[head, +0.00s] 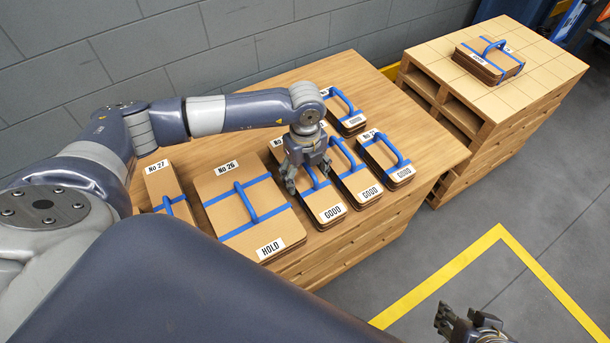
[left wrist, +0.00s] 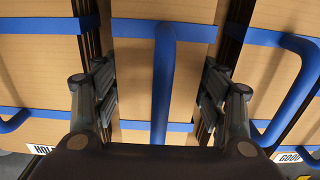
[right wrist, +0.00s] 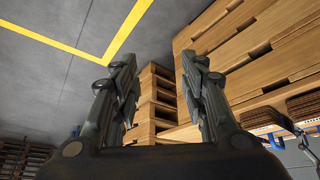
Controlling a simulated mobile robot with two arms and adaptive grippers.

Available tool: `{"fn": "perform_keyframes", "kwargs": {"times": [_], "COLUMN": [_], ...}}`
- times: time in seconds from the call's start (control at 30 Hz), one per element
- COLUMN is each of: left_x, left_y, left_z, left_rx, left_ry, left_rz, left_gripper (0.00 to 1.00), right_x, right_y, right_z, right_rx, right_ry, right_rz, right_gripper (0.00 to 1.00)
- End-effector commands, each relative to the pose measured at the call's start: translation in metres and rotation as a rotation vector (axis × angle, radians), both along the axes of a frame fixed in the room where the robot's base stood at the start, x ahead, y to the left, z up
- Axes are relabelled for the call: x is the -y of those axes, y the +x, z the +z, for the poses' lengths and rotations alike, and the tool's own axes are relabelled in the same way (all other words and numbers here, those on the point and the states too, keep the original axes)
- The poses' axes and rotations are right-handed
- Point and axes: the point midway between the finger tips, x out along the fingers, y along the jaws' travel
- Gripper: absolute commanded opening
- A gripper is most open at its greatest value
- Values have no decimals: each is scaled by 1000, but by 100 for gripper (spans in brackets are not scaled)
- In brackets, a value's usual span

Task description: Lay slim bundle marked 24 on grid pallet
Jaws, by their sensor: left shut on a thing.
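My left gripper (head: 303,172) is over a slim cardboard bundle (head: 326,207) with blue straps, a blue handle and a GOOD label. In the left wrist view its fingers (left wrist: 160,95) press on both long sides of this bundle (left wrist: 192,75), with the handle between them. The gripper and arm hide most of its number tag, so I cannot read the number. It appears level with its neighbours; I cannot tell if it is lifted. The grid pallet (head: 548,72) stands at right. My right gripper (head: 462,322) is open and empty, as its wrist view (right wrist: 157,65) shows.
A wide HOLD bundle marked 26 (head: 225,210) lies close on the left, then bundle 27 (head: 160,182). Slim GOOD bundles (head: 355,180) (head: 388,165) lie close on the right.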

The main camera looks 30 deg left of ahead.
Motion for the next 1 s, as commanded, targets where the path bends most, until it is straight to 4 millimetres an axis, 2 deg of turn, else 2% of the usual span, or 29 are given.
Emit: {"fn": "perform_keyframes", "kwargs": {"times": [0.23, 0.43, 0.57, 0.77, 0.87, 1.0], "left_x": [0, 0, 0, 0, 1, 4], "left_y": [1, 1, 0, 0, 1, 1], "left_z": [49, 81, 90, 93, 95, 102], "left_rx": [5, 3, 1, 1, 2, 2], "left_ry": [-1, -1, 0, -1, -1, -4], "left_rz": [-1, 0, 0, -28, -102, -290], "left_gripper": [39, 39, 39, 39, 39, 39], "right_x": [13, 13, 12, 12, 12, 12], "right_y": [-46, -43, -43, -42, -42, -42], "right_z": [-4, 3, 4, 4, 4, 4], "right_rx": [-194, -184, -183, -182, -181, -181], "right_ry": [-39, -38, -38, -37, -37, -37], "right_rz": [-16, -15, -15, -15, -15, -15], "right_gripper": [40, 40, 40, 40, 40, 40]}}
